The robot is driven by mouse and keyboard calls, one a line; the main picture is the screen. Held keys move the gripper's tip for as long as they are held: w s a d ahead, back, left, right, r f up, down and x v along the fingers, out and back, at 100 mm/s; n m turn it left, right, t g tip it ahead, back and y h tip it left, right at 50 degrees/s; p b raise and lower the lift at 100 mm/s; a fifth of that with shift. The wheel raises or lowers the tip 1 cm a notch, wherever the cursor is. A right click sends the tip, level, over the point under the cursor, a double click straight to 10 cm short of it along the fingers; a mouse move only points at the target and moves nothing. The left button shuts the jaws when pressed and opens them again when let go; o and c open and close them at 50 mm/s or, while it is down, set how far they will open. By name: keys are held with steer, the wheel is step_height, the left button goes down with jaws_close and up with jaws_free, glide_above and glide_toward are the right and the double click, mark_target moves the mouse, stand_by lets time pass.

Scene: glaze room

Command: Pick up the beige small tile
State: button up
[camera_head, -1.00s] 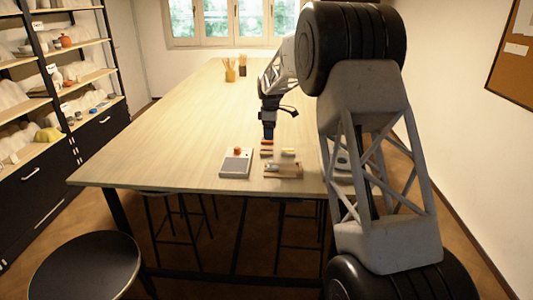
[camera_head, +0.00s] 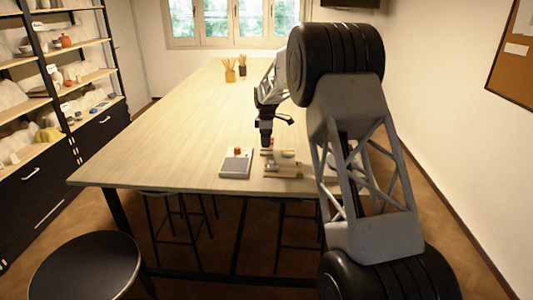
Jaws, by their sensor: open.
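My gripper (camera_head: 266,147) points down at the near end of the long table, close above a few small flat pieces (camera_head: 267,153). Its fingers are tiny in the head view, and it counts as open. I see no piece held between them. One or more of the pieces under it look beige, but I cannot tell for sure which is the beige small tile. The gripper partly hides them.
A grey tray (camera_head: 236,167) with a small orange thing (camera_head: 237,151) at its back edge lies to the left. A wooden block or tray (camera_head: 283,172) lies in front. A yellow and blue piece (camera_head: 288,154) is to the right. The table (camera_head: 190,125) is clear further left.

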mark_target(266, 150)
steer(key=shift+f, duration=0.15)
steer(key=shift+f, duration=2.6)
steer(key=c, duration=1)
steer(key=shift+c, duration=0.2)
steer(key=shift+r, duration=0.1)
step_height(266, 150, up, 10)
